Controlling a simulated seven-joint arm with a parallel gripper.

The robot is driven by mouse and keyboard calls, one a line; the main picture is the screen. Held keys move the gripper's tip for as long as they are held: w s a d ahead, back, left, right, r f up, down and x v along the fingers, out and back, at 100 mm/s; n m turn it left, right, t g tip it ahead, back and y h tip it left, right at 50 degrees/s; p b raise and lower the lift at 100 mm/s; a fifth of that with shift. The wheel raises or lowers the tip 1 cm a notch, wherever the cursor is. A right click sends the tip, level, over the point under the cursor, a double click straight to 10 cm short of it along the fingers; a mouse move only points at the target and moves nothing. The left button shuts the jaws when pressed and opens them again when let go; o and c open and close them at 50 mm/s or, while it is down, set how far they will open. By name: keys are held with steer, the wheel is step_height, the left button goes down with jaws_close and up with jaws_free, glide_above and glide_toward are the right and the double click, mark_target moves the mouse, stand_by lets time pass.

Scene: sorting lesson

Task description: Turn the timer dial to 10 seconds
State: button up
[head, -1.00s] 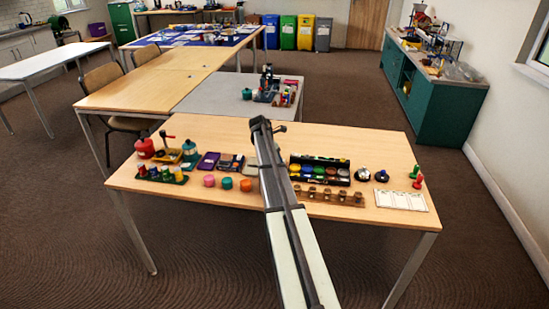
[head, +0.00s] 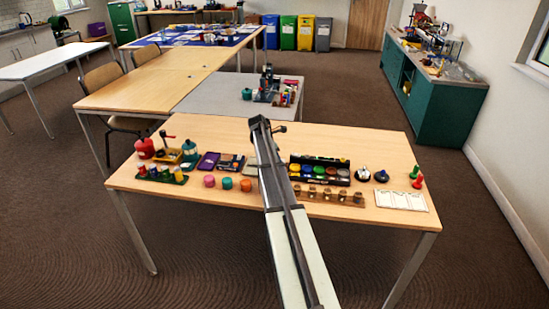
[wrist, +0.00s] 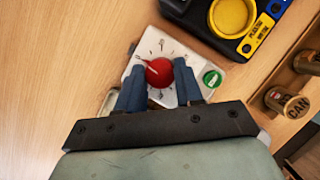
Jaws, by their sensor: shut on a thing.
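The numbers are too small to read. A green button (wrist: 212,78) is on the timer's right side. My gripper (wrist: 158,70) has its two blue fingers on either side of the dial, shut on it. In the head view my arm hides the gripper and most of the timer.
A black tray with a yellow round well (wrist: 232,14) lies close to the timer at the upper right. A wooden rack with brass-coloured cans (wrist: 285,102) is at the right. Bare table (wrist: 60,60) lies to the left.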

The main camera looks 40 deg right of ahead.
steer(key=m, duration=0.2)
steer(key=m+g, duration=0.1)
steer(key=m, duration=0.1)
steer(key=m+g, duration=0.1)
steer(key=m, duration=0.1)
steer(key=shift+w+d+y, duration=0.1)
steer(key=shift+w+y, duration=0.2)
steer(key=shift+y, duration=0.1)
steer(key=m+g+y, duration=0.1)
steer(key=m, duration=0.3)
steer(key=shift+m, duration=0.4)
steer(key=shift+y, duration=0.3)
steer(key=o, duration=1)
steer(key=shift+r, duration=0.1)
steer(key=v, duration=1.3)
steer(key=shift+w+r, duration=0.2)
steer(key=shift+w, duration=0.15)
